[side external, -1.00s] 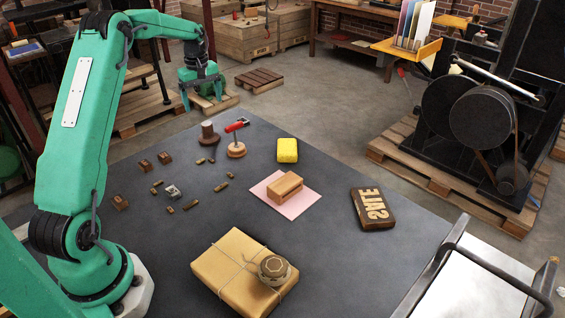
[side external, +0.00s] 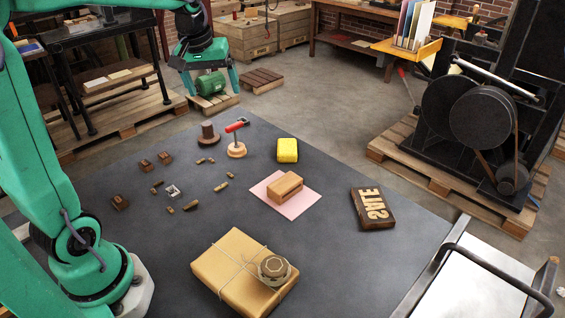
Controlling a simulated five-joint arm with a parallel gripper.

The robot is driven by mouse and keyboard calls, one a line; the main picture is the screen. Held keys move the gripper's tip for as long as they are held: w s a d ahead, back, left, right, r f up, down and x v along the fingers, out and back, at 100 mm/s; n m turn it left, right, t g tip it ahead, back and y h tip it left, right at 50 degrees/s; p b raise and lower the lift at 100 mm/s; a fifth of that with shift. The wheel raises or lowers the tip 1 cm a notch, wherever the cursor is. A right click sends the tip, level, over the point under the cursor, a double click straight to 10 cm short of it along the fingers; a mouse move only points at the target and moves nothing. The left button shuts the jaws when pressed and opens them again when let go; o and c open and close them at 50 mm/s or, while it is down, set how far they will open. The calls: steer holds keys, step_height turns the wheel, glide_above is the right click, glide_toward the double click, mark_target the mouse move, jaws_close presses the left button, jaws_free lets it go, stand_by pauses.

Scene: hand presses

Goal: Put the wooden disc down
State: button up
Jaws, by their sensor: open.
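My gripper (side external: 211,84) is at the upper left, in the air past the table's far edge as seen here. Its fingers are apart, with nothing held between them. A round brown wooden disc-like piece (side external: 274,268) lies on the string-tied paper parcel (side external: 238,270) at the front, well away from my gripper. I cannot tell which of these is the task's wooden disc.
The dark table (side external: 330,265) also holds a yellow block (side external: 287,150), a wooden block (side external: 285,186) on pink paper (side external: 305,202), a lettered block (side external: 372,208) and several small pieces at left. A metal-railed tray (side external: 475,285) borders the right. Bare table surrounds the parcel.

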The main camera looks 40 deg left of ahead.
steer(key=s+d+f+m+t, duration=0.1)
steer(key=s+d+m, duration=0.3)
steer(key=s+d, duration=0.2)
steer(key=s+d+f+m+t, duration=0.1)
steer(key=s+d+m, duration=0.3)
steer(key=s, duration=0.6)
steer(key=shift+s+d+f+t+h, duration=0.15)
steer(key=shift+s+d+t+h, duration=0.25)
steer(key=shift+d, duration=0.75)
